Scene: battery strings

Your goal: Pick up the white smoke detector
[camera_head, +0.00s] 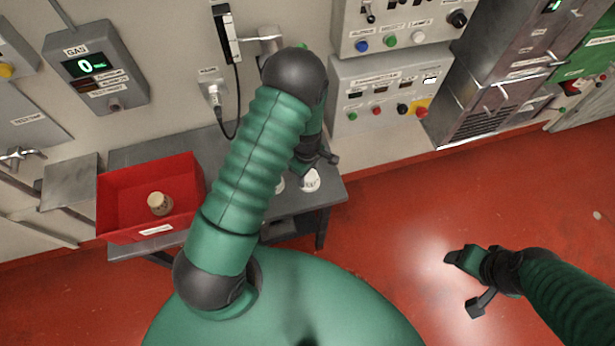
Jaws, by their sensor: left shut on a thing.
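A small white round object (310,181) with dark marks, which looks like the white smoke detector, is at the right part of the grey table (328,194). My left gripper (319,161) is right at its upper side, pointing down, and is shut on it. My own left arm hides part of the gripper and of the table. A sliver of another white thing (279,185) shows at the arm's edge. My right gripper (466,282) is open and empty, over the red floor and away from the table.
A red bin (118,222) on the table's left holds a beige round piece (159,203). Behind the table is a wall with a gas meter (95,70), a plugged cable (216,98) and a control panel (385,90).

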